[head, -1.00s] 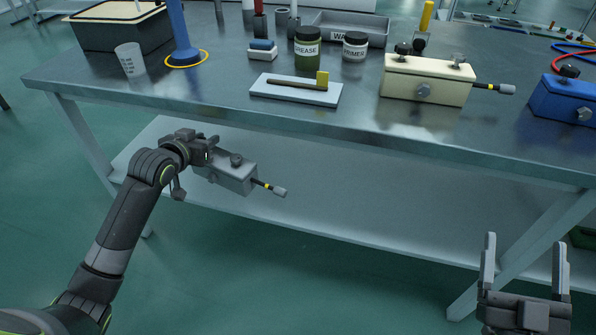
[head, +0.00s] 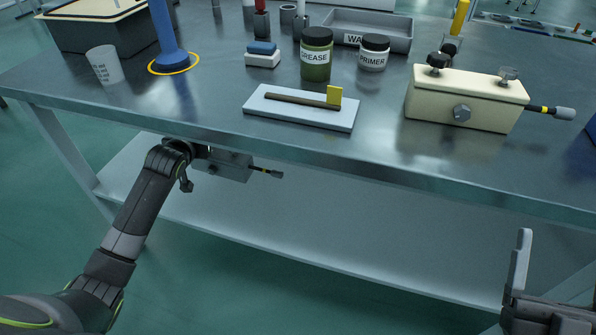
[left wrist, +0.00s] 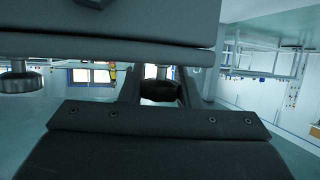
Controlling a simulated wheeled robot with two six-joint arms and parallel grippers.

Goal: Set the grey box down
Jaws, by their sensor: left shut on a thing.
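The grey box (head: 228,166) is held by my left gripper (head: 202,153), which is shut at its left end. In the head view the box is beneath the front edge of the tabletop, which hides its upper part. A black and yellow rod with a grey tip points right from it. Whether the box touches the lower shelf (head: 300,225) cannot be told. In the left wrist view a dark knob (left wrist: 160,90) shows between the fingers. My right gripper (head: 562,262) is at the lower right, empty, with one finger visible and the other out of frame.
On the steel bench (head: 200,110) stand a cream box (head: 465,100), a white plate (head: 300,118) with a brush-like tool, a grease jar (head: 316,60), a primer jar (head: 374,55), a white cup (head: 104,66) and a blue post (head: 165,35). The lower shelf looks clear right of the box.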

